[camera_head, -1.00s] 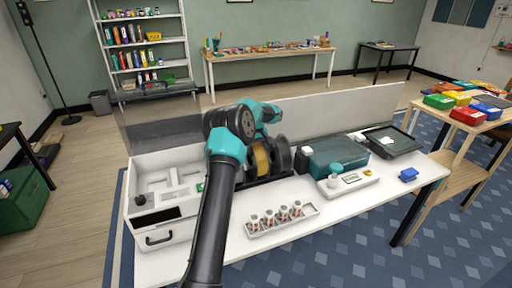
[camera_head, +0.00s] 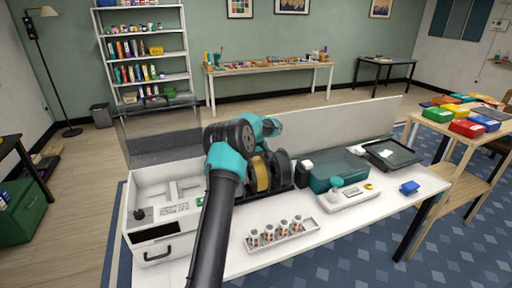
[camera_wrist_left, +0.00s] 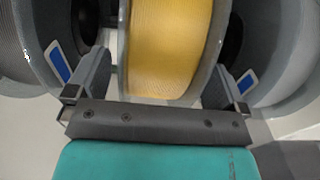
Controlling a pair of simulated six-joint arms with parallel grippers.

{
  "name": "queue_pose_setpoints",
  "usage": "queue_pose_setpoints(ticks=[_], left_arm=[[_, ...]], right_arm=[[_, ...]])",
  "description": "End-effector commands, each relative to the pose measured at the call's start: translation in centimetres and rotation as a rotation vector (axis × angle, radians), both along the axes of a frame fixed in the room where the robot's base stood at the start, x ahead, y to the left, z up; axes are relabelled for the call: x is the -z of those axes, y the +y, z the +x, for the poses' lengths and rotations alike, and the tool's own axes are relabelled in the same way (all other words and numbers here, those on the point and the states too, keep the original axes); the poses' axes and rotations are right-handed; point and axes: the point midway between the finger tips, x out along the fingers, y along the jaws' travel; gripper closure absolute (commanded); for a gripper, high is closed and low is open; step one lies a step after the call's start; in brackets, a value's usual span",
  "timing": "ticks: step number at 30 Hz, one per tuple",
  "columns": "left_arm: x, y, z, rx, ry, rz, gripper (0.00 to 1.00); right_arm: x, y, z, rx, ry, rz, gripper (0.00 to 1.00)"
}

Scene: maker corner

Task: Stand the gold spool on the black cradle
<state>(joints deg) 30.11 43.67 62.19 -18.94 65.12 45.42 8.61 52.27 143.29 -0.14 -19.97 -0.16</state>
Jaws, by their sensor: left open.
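The gold spool (camera_head: 260,173) stands upright on edge in a row with dark spools, low on the white bench. A black base (camera_head: 284,188) shows beneath the row; I cannot tell if it is the black cradle. In the left wrist view the gold spool (camera_wrist_left: 172,45) fills the middle, with clear flanges. My left gripper (camera_wrist_left: 158,75) is open, one finger on each side of the gold spool; contact cannot be told. In the head view my left arm hides part of the row. My right gripper is not in view.
A white machine (camera_head: 150,222) stands left. A white tray (camera_head: 281,236) with several small parts lies in front. A white scale (camera_head: 346,197), teal bin (camera_head: 335,168) and dark tray (camera_head: 392,153) stand right. A grey spool (camera_wrist_left: 22,50) is close beside the left finger.

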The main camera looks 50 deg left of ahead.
Motion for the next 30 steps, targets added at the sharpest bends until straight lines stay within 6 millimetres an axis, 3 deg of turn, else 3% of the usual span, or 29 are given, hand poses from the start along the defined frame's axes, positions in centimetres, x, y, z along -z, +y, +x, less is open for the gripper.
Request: queue_pose_setpoints(ticks=[8,24,30], left_arm=[[-3.7,0.1,0.1,0.0,-0.005,0.002,0.01],[-14.0,0.0,0.1,0.0,-0.006,0.003,0.01],[-16.5,0.1,0.0,0.0,-0.003,0.002,0.01]], right_arm=[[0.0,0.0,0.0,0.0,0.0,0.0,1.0],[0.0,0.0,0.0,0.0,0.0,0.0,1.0],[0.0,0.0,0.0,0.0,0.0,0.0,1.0]])
